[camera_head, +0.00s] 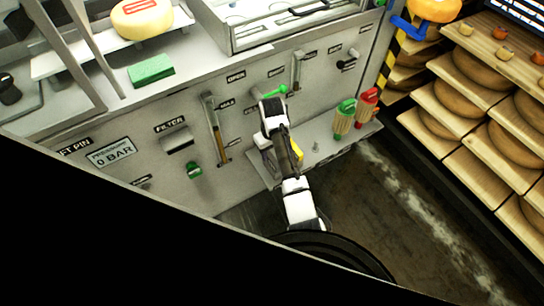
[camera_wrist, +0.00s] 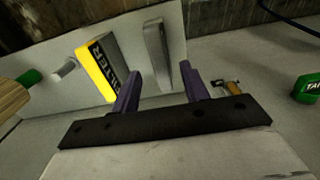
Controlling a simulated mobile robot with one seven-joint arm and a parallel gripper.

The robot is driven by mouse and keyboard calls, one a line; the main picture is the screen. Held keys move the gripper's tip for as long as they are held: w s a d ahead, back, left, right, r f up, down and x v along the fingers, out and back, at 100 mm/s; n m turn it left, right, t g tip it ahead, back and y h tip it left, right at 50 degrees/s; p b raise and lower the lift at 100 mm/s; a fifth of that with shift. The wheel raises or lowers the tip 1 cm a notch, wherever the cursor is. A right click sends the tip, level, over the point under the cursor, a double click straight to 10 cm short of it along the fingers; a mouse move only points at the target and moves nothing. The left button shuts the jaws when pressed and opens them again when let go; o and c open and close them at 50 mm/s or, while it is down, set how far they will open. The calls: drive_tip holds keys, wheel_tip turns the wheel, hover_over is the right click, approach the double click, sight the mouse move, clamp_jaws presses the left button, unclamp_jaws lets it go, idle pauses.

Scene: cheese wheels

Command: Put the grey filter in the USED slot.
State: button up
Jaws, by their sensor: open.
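In the wrist view, my gripper (camera_wrist: 160,68) is open, with its two purple fingers apart. A flat grey piece with a rounded end, probably the grey filter (camera_wrist: 154,48), shows between the fingertips and beyond them. Its depth relative to the fingers is unclear, and no grip on it shows. Left of it on the light shelf is a black and yellow block (camera_wrist: 99,68) with lettering I cannot read surely. In the head view, my arm hides most of this spot; the block's yellow edge (camera_head: 298,150) shows beside it. I cannot read a USED label anywhere.
The shelf (camera_head: 352,128) holds a green-topped bottle (camera_head: 344,117), a red-topped bottle (camera_head: 366,104) and a small peg (camera_head: 317,147). The panel has a FILTER label above a grey fitting (camera_head: 177,139), a long lever (camera_head: 215,130) and a green knob (camera_head: 194,170). Cheese racks (camera_head: 480,100) stand right.

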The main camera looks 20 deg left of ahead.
wheel_tip(320, 180, up, 10)
drive_tip(key=p, duration=0.1)
drive_tip(key=shift+p, duration=0.4)
drive_tip(key=shift+f, duration=0.1)
